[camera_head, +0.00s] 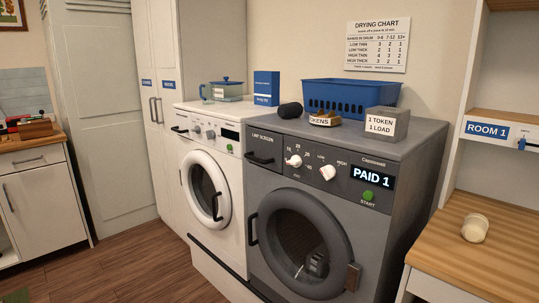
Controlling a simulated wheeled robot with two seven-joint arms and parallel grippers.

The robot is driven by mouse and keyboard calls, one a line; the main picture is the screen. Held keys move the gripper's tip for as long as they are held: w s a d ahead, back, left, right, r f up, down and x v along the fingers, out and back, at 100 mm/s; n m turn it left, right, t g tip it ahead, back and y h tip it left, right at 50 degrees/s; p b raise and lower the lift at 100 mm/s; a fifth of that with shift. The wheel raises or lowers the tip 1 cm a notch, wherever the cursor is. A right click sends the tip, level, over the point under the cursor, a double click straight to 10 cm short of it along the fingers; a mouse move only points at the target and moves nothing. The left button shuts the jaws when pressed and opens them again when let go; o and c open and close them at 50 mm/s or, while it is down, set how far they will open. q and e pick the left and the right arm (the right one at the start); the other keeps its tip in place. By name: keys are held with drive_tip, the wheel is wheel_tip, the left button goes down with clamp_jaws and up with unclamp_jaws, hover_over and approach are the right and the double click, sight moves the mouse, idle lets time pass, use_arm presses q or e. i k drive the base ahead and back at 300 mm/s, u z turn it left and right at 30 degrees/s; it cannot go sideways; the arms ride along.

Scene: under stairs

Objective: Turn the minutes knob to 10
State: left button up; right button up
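The grey dryer (300,205) stands in the middle right. On its front panel is a white minutes knob (293,161) with small numbers around it. The numbers and the knob's pointer are too small to read surely. To its right is a second white knob (328,172) with LOW and HIGH marks. A display (372,176) reads PAID 1, above a green START button (368,195). The dryer's round door (345,240) looks shut. Neither of my grippers is in view.
A white washer (215,180) adjoins the dryer on the left. A blue basket (345,94), a token box (325,119) and a sign block (387,124) stand on the dryer.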

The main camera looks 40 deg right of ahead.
sight(295, 161)
drive_tip(key=z, duration=0.85)
drive_tip(key=i, duration=1.1)
drive_tip(key=z, duration=1.55)
drive_tip(key=i, duration=0.15)
drive_tip(key=u, duration=0.1)
